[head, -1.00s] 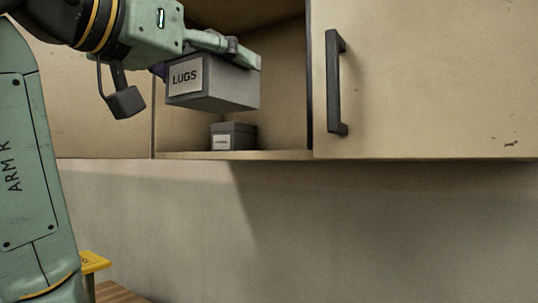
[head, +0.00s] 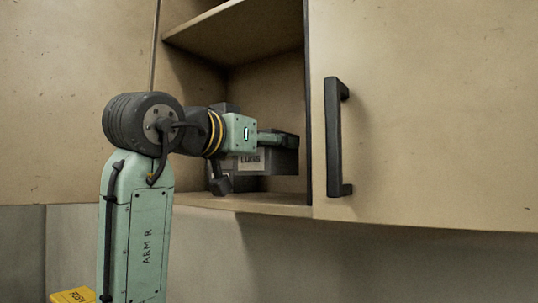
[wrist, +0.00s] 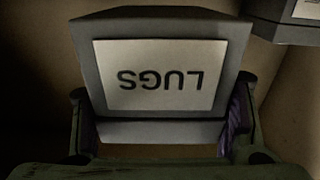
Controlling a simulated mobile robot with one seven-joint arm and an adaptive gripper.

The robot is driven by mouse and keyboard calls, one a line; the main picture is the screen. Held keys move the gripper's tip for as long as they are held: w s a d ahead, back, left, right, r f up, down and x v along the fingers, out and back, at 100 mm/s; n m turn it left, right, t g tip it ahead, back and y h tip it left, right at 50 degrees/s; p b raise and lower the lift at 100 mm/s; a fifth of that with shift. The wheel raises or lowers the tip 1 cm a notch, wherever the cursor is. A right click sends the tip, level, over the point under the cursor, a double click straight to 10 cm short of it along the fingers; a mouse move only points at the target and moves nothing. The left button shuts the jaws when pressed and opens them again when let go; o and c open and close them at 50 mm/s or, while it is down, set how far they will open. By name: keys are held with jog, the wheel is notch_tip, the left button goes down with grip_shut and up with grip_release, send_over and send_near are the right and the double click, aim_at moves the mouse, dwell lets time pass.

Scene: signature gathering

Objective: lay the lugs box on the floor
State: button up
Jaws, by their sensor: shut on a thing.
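The lugs box (head: 283,162) is dark grey with a pale label reading LUGS. In the head view it is inside the open cupboard, low over the bottom shelf; I cannot tell whether it touches. My gripper (head: 277,139) is shut on it, and my wrist hides its left part. In the wrist view the lugs box (wrist: 160,130) sits between the two fingers of my gripper (wrist: 160,118), its label upside down. The floor is not in view.
The cupboard has a bottom shelf (head: 270,207) and an upper shelf (head: 235,28). A closed door (head: 430,110) with a black handle (head: 337,137) is on the right. Another grey box (wrist: 285,27) is at the wrist view's top right. A yellow item (head: 72,296) is at lower left.

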aim_at(269, 167)
jog(key=shift+w+d+f, duration=0.1)
jog(key=shift+w+d, duration=0.15)
jog(key=shift+w, duration=0.5)
jog(key=shift+f+p, duration=0.5)
jog(key=shift+f, duration=1.25)
jog(key=shift+f, duration=0.15)
jog(key=o, duration=1.4)
jog(key=b+v, duration=0.3)
jog(key=v, duration=0.9)
jog(key=shift+b, duration=0.35)
